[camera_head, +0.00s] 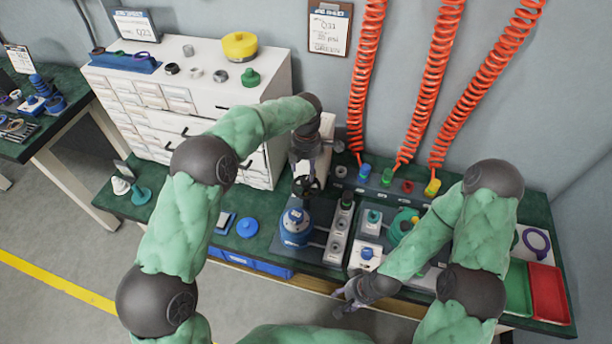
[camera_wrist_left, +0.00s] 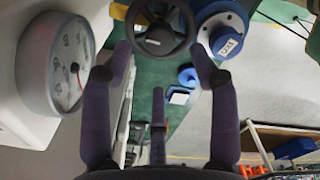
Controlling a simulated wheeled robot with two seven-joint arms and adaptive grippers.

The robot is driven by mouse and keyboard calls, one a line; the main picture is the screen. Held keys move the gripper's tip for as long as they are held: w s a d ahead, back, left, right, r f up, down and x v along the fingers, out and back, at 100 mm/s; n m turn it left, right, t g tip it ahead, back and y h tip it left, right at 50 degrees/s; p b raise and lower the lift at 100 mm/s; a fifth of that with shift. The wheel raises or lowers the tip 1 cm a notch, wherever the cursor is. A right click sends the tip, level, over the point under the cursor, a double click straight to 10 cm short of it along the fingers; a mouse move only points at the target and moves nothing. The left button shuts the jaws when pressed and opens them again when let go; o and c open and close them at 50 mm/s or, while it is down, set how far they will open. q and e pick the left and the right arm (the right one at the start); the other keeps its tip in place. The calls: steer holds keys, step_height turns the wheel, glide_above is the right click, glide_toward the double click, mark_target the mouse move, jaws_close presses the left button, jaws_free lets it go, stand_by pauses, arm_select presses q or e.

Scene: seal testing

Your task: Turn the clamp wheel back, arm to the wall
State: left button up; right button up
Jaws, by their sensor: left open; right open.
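The dark clamp wheel (camera_head: 307,186) stands at the back of the bench above a blue labelled part (camera_head: 296,228). In the left wrist view the wheel (camera_wrist_left: 160,30) is at the top centre, just beyond my left fingertips, and the blue part (camera_wrist_left: 222,36) is to its right. My left gripper (camera_head: 304,160) is close to the wheel. Its fingers (camera_wrist_left: 163,58) are spread apart with nothing between them; I cannot tell if they touch the rim. My right gripper (camera_head: 345,298) is open and empty near the bench's front edge. The clamp's arm is not clearly distinguishable.
A round gauge (camera_wrist_left: 68,66) lies close left of my left fingers in the wrist view. A white drawer cabinet (camera_head: 180,95) stands left of the clamp. Orange coiled hoses (camera_head: 433,80) hang behind the bench. A red tray (camera_head: 549,294) is at the bench's right end.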

mark_target(306, 180)
arm_select(q)
steer(key=shift+r, duration=2.55)
